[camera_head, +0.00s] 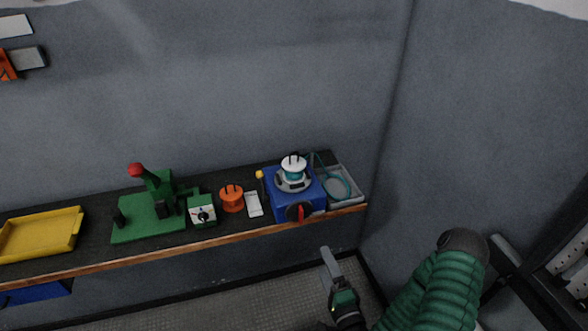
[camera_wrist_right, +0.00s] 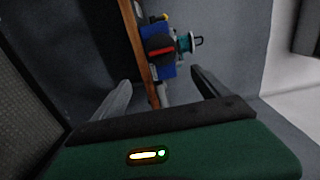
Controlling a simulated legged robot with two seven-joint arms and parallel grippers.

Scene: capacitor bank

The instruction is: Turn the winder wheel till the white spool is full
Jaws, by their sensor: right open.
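The blue winder (camera_head: 290,190) stands on the shelf near its right end. The white spool (camera_head: 294,163) sits on top, with teal thread showing below its white top; how full it is cannot be told. The winder wheel (camera_head: 299,212), dark with a red bar, is on the front face. In the right wrist view the wheel (camera_wrist_right: 160,50), winder (camera_wrist_right: 169,68) and spool (camera_wrist_right: 186,43) lie ahead, beyond the fingers. My right gripper (camera_head: 329,257) is open and empty, in front of and below the shelf edge, apart from the wheel. My left gripper is not in view.
A grey tray (camera_head: 355,196) with teal cord is right of the winder. Left of it are a white block (camera_head: 254,204), an orange spool (camera_head: 231,207), a green press (camera_head: 150,228) and a yellow tray (camera_head: 40,251). The shelf's wooden front edge (camera_head: 232,236) is near my right gripper.

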